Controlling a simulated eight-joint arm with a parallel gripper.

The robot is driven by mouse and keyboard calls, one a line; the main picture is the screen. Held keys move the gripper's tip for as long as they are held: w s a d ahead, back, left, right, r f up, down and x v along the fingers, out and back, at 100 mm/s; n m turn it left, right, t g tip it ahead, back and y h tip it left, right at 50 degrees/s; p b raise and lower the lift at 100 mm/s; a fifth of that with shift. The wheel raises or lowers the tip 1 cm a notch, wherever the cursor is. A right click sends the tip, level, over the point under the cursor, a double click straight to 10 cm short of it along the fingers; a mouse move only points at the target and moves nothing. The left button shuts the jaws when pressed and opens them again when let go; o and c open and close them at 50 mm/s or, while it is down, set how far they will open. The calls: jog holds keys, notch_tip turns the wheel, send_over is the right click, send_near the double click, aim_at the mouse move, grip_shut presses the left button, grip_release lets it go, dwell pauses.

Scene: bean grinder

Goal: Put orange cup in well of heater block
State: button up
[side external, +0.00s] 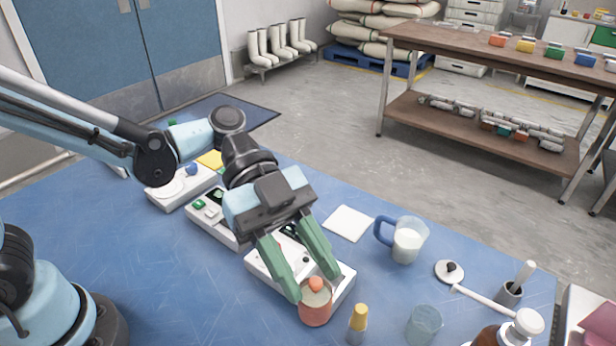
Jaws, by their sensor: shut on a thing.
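The orange cup (315,312) is between the green fingers of my gripper (314,287), which is shut on it. The cup looks upright, with a rounded orange piece (316,284) at its top; I cannot tell whether that is part of the cup. The cup is at the front edge of a white device with a dark display (340,290), partly in front of it. I cannot tell whether it touches the device or the table. This device may be the heater block, but my gripper hides much of its top and I see no well clearly.
White devices (203,222) and (168,194) stand to the left. A blue-handled jug (408,243) and white square pad (349,223) are behind right. A yellow-topped vial (358,318), clear cup (424,322) and brown bottle (490,337) stand front right. The blue table (150,290) is clear at left.

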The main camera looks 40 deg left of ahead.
jog(key=shift+s, duration=0.3)
jog(key=w+a+f, duration=0.5)
jog(key=w+f, duration=0.2)
jog(key=w, duration=0.3)
jog(key=shift+f, duration=1.95)
jog(key=shift+f, duration=0.15)
jog(key=o, duration=1.1)
